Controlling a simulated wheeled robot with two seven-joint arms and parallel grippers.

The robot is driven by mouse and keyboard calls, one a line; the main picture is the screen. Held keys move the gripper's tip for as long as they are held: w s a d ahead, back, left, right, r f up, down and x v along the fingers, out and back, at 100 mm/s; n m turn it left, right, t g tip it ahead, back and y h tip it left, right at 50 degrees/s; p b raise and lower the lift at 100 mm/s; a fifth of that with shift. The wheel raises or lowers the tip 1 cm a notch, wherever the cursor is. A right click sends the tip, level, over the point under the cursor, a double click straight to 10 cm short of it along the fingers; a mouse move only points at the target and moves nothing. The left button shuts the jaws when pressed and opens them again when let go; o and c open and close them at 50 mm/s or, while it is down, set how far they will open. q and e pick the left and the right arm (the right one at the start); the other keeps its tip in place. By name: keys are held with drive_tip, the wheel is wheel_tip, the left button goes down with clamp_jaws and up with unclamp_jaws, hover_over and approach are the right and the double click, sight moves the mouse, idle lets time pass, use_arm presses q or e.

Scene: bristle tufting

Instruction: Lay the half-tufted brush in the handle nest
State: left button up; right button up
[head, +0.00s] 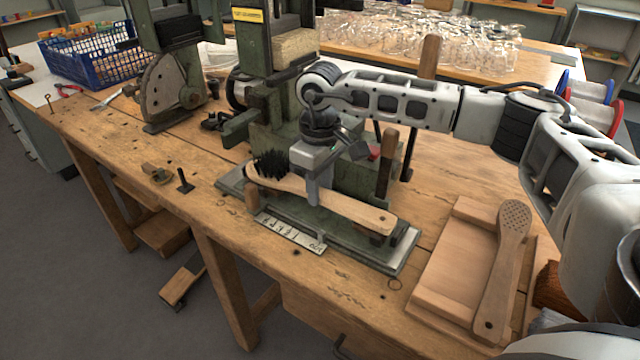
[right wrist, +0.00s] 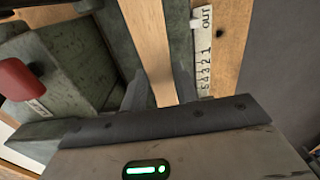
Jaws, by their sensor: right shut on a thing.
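The half-tufted brush (head: 345,205) is a pale wooden handle with black bristles (head: 270,164) pointing up at its left end. My right gripper (head: 318,185) is shut on the middle of its handle, from above. In the right wrist view the handle (right wrist: 150,45) runs between the two fingers (right wrist: 158,92). The brush is over the green machine's bed (head: 400,255), beside a white numbered scale (head: 290,232) marked OUT. I cannot tell whether it touches the bed; the brush and gripper hide any nest below. My left gripper is out of view.
The green machine column (head: 275,75) rises behind the brush. A wooden tray (head: 437,285) with a drilled, bare brush body (head: 500,265) lies at the right. A blue crate (head: 95,62) stands far left. A red knob (right wrist: 20,78) is near my wrist. The bench front is mostly clear.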

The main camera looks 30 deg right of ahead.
drive_tip(key=shift+f, duration=0.15)
drive_tip(key=shift+f+b, duration=0.3)
drive_tip(key=shift+b, duration=0.1)
drive_tip(key=o, duration=1.5)
drive_tip(key=shift+r, duration=0.1)
drive_tip(key=shift+r+p, duration=2.4)
drive_tip(key=shift+r, duration=1.05)
